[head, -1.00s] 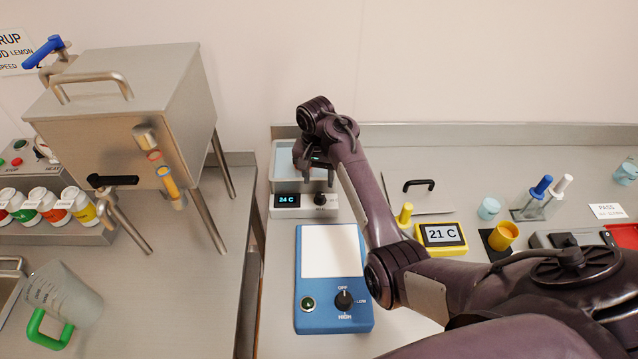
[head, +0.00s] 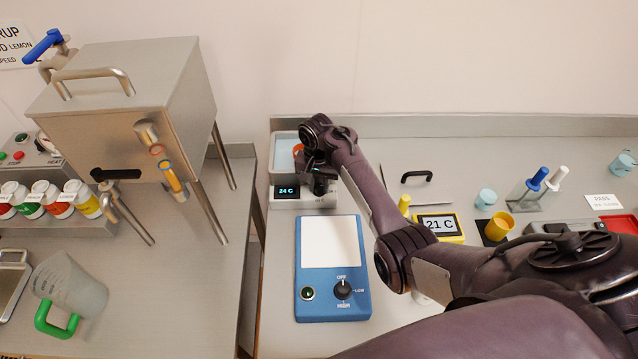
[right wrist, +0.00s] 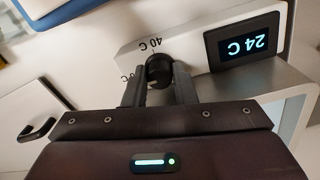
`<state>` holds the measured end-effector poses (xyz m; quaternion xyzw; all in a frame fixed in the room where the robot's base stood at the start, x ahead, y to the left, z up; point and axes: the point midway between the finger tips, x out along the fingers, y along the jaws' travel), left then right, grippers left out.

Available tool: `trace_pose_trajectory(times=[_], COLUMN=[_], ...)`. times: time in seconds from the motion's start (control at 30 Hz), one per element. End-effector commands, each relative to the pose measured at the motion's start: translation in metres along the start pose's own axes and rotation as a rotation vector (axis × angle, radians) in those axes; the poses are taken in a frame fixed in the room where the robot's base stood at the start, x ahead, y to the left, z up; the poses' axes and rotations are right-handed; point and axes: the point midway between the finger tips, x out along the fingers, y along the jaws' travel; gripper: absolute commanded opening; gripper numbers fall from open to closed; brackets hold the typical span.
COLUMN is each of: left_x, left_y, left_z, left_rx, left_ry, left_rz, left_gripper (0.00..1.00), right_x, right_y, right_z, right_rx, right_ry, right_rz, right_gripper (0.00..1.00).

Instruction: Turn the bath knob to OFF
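The bath (head: 283,158), a metal tank of pale blue water, stands at the back left of the right counter. Its white front box (head: 300,203) has a display reading 24 C, which also shows upside down in the right wrist view (right wrist: 245,46). The black bath knob (right wrist: 158,70) sits beside the display, near a "40 C" mark; I cannot read where its pointer is. My right gripper (right wrist: 159,80) has its fingers apart, one on each side of the knob; firm contact is not clear. In the head view my right gripper (head: 319,184) hides the knob. My left gripper is not in view.
A blue hotplate (head: 333,310) with its own OFF/LOW/HIGH knob stands in front of the bath. A yellow 21 C meter (head: 440,238) and a yellow cup (head: 497,228) are to the right. A steel hopper (head: 130,90) stands left on another counter.

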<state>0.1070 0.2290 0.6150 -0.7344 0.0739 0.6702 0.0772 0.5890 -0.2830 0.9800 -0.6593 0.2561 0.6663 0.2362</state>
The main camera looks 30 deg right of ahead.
Motion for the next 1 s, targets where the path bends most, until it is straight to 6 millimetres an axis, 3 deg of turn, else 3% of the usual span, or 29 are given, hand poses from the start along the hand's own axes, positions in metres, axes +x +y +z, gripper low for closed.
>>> trace_pose_trajectory(times=[0.1, 0.47, 1.0], left_x=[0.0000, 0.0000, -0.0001], left_y=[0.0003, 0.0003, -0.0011], left_z=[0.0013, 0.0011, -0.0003], left_rx=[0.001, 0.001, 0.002], left_ry=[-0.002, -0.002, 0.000], left_rz=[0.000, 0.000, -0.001], left_gripper=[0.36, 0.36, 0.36], right_x=[-0.0002, -0.0002, -0.0001], right_y=[0.0001, 0.0002, 0.0006], right_z=[-0.0001, 0.0001, 0.0006], right_rx=[0.000, -0.067, -0.490], right_ry=[0.000, 0.002, 0.014], right_rz=[0.000, 0.001, 0.001], right_gripper=[0.02, 0.01, 0.01])
